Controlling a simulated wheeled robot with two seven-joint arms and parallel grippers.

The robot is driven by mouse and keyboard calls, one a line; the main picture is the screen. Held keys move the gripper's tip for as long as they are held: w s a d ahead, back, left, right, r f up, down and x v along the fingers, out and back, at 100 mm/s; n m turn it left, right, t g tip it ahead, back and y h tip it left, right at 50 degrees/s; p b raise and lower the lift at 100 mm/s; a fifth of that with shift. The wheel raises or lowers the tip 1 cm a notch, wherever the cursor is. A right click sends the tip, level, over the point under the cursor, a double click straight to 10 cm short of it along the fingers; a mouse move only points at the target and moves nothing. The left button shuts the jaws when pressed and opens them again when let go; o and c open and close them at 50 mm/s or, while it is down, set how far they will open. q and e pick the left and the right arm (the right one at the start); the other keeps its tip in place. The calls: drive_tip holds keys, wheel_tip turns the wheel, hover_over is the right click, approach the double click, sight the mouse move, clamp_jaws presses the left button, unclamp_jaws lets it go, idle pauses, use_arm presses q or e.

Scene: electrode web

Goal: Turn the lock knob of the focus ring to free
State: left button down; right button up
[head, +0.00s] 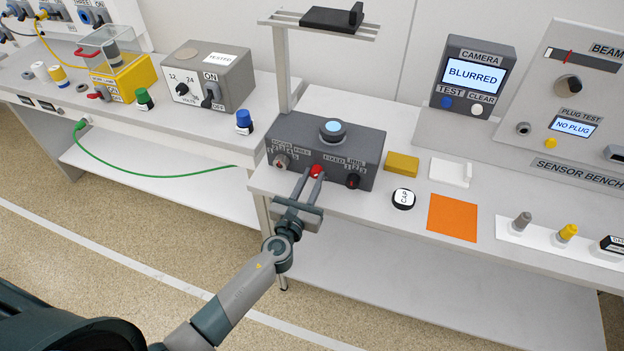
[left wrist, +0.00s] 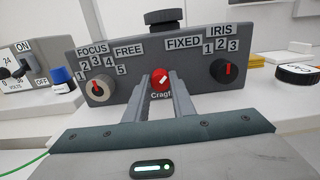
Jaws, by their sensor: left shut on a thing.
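The dark grey lens box (head: 345,158) stands at the left end of the sensor bench. The red lock knob (head: 316,170) is at the middle of its front face. My left gripper (head: 312,175) is shut on it, one finger on each side, seen also in the left wrist view (left wrist: 163,82). The knob's white mark appears to slant up and right, toward the FIXED label (left wrist: 184,42); the FREE label (left wrist: 129,50) is on its left. The focus knob (left wrist: 98,88) is at the left and the iris knob (left wrist: 225,71) at the right. My right gripper is out of view.
The camera screen (head: 472,75) reads BLURRED. A black cap (head: 402,199), a yellow block (head: 402,164) and an orange mat (head: 453,217) lie right of the box. A post with a shelf (head: 325,26) rises behind it. A blue knob (head: 244,120) stands on the left bench.

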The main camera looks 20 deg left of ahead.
use_arm(q)
drive_tip(key=shift+f+n, duration=0.1)
drive_tip(key=shift+n, duration=0.4)
drive_tip(key=n+b, duration=0.2)
drive_tip(key=n, duration=0.1)
drive_tip(key=n+b, duration=0.1)
drive_tip(key=n, duration=0.4)
drive_tip(key=shift+a, duration=0.1)
drive_tip(key=n+b, duration=0.1)
drive_tip(key=n, duration=0.3)
drive_tip(key=shift+f, duration=0.1)
drive_tip(key=n, duration=0.4)
drive_tip(key=shift+n, duration=0.4)
drive_tip(key=c, duration=1.5)
unclamp_jaws()
drive_tip(key=shift+s, duration=0.1)
